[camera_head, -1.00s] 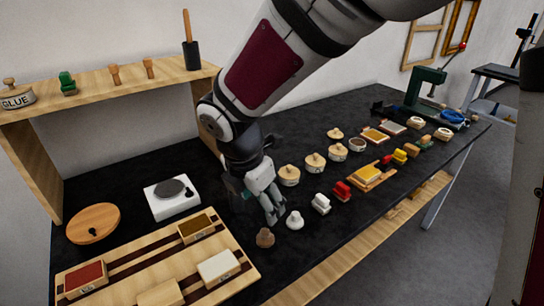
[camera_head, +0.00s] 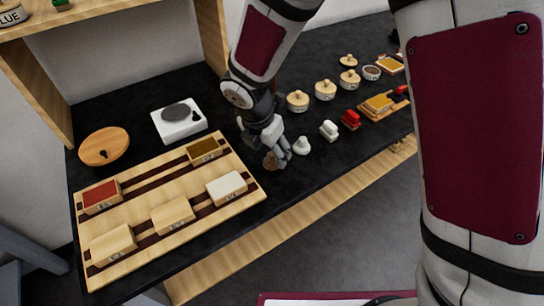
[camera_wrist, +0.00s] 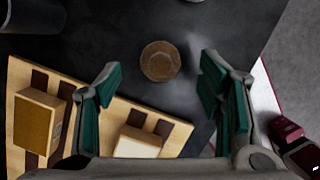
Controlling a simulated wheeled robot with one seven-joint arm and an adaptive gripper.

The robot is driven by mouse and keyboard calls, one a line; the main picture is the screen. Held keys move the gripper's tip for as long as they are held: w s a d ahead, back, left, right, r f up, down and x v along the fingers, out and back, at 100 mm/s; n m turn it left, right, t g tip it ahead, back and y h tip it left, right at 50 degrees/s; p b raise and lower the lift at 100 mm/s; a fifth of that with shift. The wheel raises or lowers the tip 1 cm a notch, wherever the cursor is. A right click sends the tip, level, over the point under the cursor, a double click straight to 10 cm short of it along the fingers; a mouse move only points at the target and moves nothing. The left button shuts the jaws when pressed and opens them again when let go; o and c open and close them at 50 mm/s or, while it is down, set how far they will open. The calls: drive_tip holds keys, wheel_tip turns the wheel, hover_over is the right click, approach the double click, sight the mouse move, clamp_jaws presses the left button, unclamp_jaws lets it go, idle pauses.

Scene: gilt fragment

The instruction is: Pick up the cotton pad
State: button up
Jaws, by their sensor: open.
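No piece is labelled as the cotton pad. A small white rounded piece (camera_head: 303,146) on the black bench could be it, but I cannot tell. A brown rounded piece (camera_head: 270,161) stands left of it, partly hidden by my gripper (camera_head: 281,149). In the wrist view the brown piece (camera_wrist: 160,62) shows from above as a round top, beyond and between my fingertips (camera_wrist: 160,75). My gripper is open with green pads, and nothing is between its fingers. The white piece shows only as a sliver at the wrist view's top edge (camera_wrist: 194,1).
A wooden rack (camera_head: 255,194) with several labelled blocks lies left of the gripper. A white scale (camera_head: 178,122) and a round wooden lid (camera_head: 104,147) stand behind it. A white-handled piece (camera_head: 329,130), a red one (camera_head: 350,119) and several lidded pots (camera_head: 298,101) stand right.

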sight(271, 154)
drive_tip(key=shift+x, duration=1.95)
drive_tip(key=c, duration=1)
drive_tip(key=shift+r, duration=0.1)
drive_tip(key=shift+r, duration=0.8)
drive_tip(key=shift+s+d+r, duration=0.1)
drive_tip(key=shift+s+r, duration=0.05)
drive_tip(key=shift+r, duration=0.35)
drive_tip(key=shift+s+r, duration=0.2)
drive_tip(key=shift+r, duration=0.35)
drive_tip(key=s+d, duration=0.1)
drive_tip(key=s, duration=0.3)
drive_tip(key=s+d, duration=0.2)
drive_tip(key=s, duration=0.3)
drive_tip(key=s+d+r, duration=0.1)
drive_tip(key=s+d, duration=0.1)
drive_tip(key=s, duration=0.3)
drive_tip(key=shift+s+d+r+b, duration=0.1)
drive_tip(key=shift+s+d+b, duration=0.05)
drive_tip(key=shift+s+b, duration=0.15)
